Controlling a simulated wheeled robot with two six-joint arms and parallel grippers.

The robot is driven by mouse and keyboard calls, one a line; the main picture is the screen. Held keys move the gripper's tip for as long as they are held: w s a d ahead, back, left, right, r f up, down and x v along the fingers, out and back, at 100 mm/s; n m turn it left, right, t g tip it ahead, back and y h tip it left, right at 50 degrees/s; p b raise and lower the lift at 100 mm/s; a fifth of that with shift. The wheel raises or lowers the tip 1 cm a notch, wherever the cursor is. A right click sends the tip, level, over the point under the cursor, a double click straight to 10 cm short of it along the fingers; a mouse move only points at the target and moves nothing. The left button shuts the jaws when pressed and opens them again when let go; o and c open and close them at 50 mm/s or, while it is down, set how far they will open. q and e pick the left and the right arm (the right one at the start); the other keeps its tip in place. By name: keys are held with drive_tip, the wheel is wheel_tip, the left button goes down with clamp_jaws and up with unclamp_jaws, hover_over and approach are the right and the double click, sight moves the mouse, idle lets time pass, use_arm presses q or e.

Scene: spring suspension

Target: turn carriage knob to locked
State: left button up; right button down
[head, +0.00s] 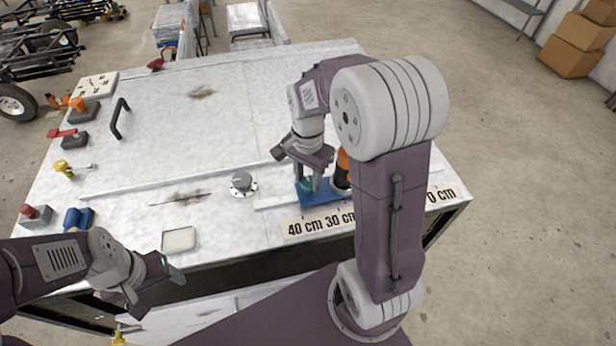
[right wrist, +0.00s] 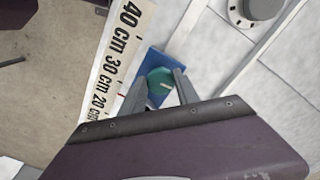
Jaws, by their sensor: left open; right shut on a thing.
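The blue carriage (head: 321,195) sits on a rail beside the ruler strip, near the 30 cm mark. Its green knob (right wrist: 159,84) has a pale pointer mark at its right side. My right gripper (head: 313,186) is shut on the green knob, one finger on either side of it; the right wrist view shows the fingers (right wrist: 170,88) around it. In the head view the fingers hide part of the knob. My left gripper (head: 180,278) is open and empty at the front edge of the table, far from the carriage.
The ruler strip (head: 300,226) runs along the table's front right. A grey round dial (head: 241,182) stands left of the carriage. An orange and black thing (head: 342,172) stands just right of it, partly behind my arm. A small tray (head: 179,240) lies front left.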

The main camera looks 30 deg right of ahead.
sight(308, 181)
drive_tip(key=shift+w+r+m, duration=0.1)
drive_tip(key=shift+w+m, duration=0.1)
drive_tip(key=shift+m, duration=0.2)
drive_tip(key=c, duration=0.9)
unclamp_jaws()
drive_tip(key=shift+d, duration=0.1)
wheel_tip(308, 181, up, 9)
drive_tip(key=b, duration=0.1)
drive_tip(key=shift+b, duration=0.3)
